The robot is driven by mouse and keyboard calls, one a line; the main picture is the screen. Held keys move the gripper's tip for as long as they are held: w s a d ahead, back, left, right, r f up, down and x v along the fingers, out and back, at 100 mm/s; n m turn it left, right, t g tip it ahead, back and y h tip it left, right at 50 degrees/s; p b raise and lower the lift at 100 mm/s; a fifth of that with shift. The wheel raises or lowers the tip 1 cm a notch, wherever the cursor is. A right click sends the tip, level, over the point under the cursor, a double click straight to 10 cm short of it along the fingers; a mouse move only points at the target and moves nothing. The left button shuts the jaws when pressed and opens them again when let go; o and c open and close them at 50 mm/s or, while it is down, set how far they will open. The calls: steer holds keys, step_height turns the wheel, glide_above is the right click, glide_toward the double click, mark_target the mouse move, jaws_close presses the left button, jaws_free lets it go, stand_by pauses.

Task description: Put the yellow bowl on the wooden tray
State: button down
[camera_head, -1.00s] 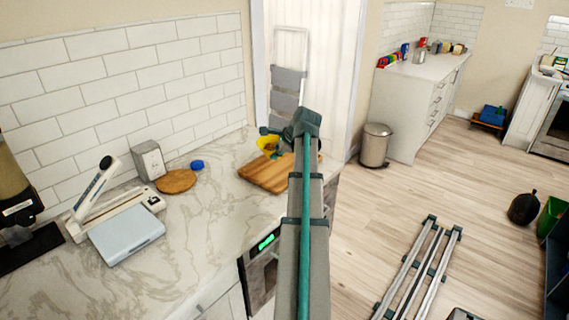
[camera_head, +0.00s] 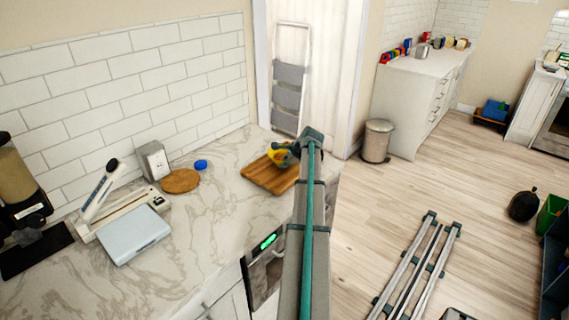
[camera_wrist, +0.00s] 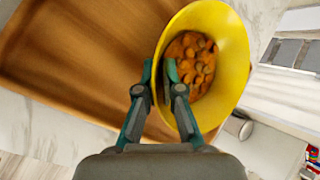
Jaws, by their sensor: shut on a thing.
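The yellow bowl (camera_head: 276,153) shows at the end of my arm in the head view, at the far part of the wooden tray. In the wrist view the bowl (camera_wrist: 228,32) is tilted, with its opening towards the camera and orange-brown pieces inside. My gripper (camera_wrist: 160,72) is shut on the bowl's near rim, one finger inside and one outside. The wooden tray (camera_head: 262,178) lies on the marble counter; it also fills the left of the wrist view (camera_wrist: 70,60). Whether the bowl touches the tray cannot be told. My arm hides the tray's right side.
A round wooden board (camera_head: 180,181), a blue lid-like object (camera_head: 201,164) and a grey box (camera_head: 153,160) stand left of the tray. A white scale-like device (camera_head: 133,236) is nearer. The counter between is clear. A metal bin (camera_head: 377,141) stands on the floor beyond.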

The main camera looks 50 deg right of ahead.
steer(key=shift+f, duration=0.45)
steer(key=shift+f, duration=0.15)
steer(key=c, duration=1.3)
jaws_free()
steer(key=b+v, duration=0.3)
steer(key=v, duration=0.9)
